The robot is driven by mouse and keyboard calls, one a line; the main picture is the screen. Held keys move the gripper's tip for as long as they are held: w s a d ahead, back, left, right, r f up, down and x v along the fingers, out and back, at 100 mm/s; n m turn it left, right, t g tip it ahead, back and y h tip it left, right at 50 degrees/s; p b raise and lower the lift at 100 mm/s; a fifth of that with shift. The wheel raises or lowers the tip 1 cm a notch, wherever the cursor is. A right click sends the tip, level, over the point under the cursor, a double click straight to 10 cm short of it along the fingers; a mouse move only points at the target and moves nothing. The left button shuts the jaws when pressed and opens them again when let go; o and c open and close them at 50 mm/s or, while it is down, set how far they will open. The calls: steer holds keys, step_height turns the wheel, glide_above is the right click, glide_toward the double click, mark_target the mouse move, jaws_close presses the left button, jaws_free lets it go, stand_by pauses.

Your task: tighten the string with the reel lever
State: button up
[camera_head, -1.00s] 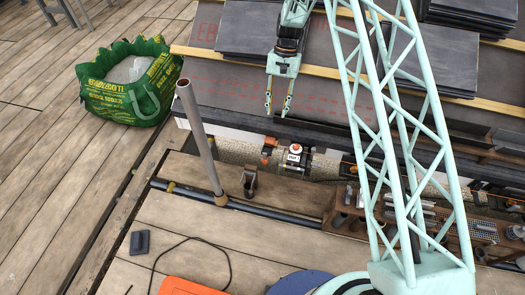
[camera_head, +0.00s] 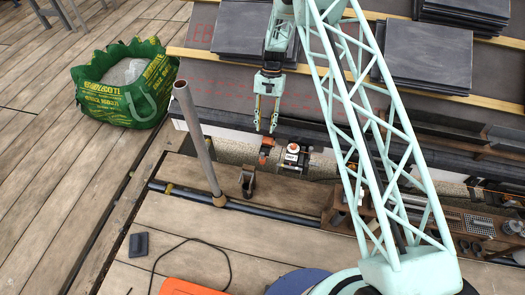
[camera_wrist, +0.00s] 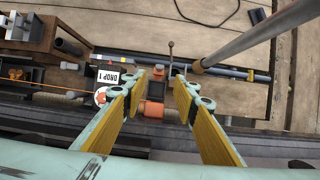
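My gripper (camera_head: 265,130) is open and empty, pointing down above the roof's lower edge. Its two yellow-padded fingers also show apart in the wrist view (camera_wrist: 160,85). An orange fitting (camera_head: 266,147) lies just below the fingertips; it shows between the fingers in the wrist view (camera_wrist: 152,109). A dark lever with a round knob (camera_wrist: 170,48) stands beyond the fingertips; I cannot tell whether it is the reel lever. A dark bracket (camera_head: 248,182) stands on the plank. A thin orange string (camera_wrist: 30,83) runs to the white-labelled "DROP 1" block (camera_wrist: 108,76), also in the head view (camera_head: 293,157).
A slanted grey pole (camera_head: 197,135) stands close to the left of the gripper. Slate stacks (camera_head: 430,60) lie on the roof. A wooden rack of parts (camera_head: 475,222) is at right. A green bag (camera_head: 124,85) is at left. The deck at lower left is mostly clear.

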mark_target(262, 153)
steer(key=shift+f, duration=0.2)
steer(key=shift+b+x, duration=1.6)
steer(key=shift+x, duration=5.1)
steer(key=shift+s, duration=0.15)
steer(key=c, duration=0.9)
steer(key=shift+o, duration=0.2)
